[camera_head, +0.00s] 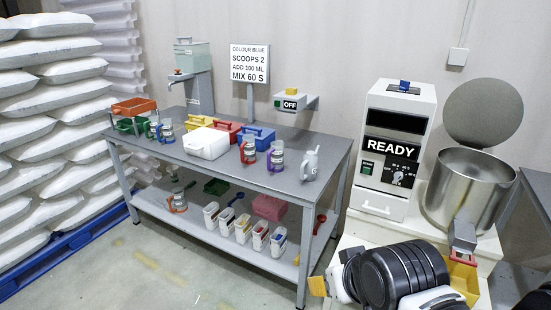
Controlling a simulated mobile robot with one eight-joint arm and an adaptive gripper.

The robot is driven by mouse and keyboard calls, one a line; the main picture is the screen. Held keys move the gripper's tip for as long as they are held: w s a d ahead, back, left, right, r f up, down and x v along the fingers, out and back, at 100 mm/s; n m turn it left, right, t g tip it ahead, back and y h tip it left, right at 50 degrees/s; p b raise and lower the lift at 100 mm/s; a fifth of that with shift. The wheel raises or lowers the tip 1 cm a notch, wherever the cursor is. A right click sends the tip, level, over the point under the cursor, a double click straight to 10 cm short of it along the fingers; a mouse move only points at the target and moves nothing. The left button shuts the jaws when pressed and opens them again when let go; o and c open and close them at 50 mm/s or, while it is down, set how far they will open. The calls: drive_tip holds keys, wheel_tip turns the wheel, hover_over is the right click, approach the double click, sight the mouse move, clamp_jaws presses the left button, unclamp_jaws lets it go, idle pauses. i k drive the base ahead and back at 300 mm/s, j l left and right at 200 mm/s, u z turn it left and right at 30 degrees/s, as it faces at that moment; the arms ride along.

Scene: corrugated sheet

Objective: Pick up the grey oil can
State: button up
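A grey can with a handle and a narrow spout, which looks like the grey oil can (309,167), stands upright near the front right corner of the grey workbench top (325,146). Nothing touches it and its near side is unobstructed. Black and white parts of my arm show at the lower right, in front of the machine.
Measuring jugs with coloured handles, including a purple-handled jug (276,156), stand left of the can. A white bin (206,144) is further left. A white READY machine (394,150) and steel drum (465,188) stand right. Floor (150,275) is clear in front.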

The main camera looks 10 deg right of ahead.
sight(308, 168)
drive_tip(key=i+l, duration=0.2)
drive_tip(key=i, duration=0.3)
drive_tip(key=i+l+z, duration=0.15)
drive_tip(key=i, duration=0.4)
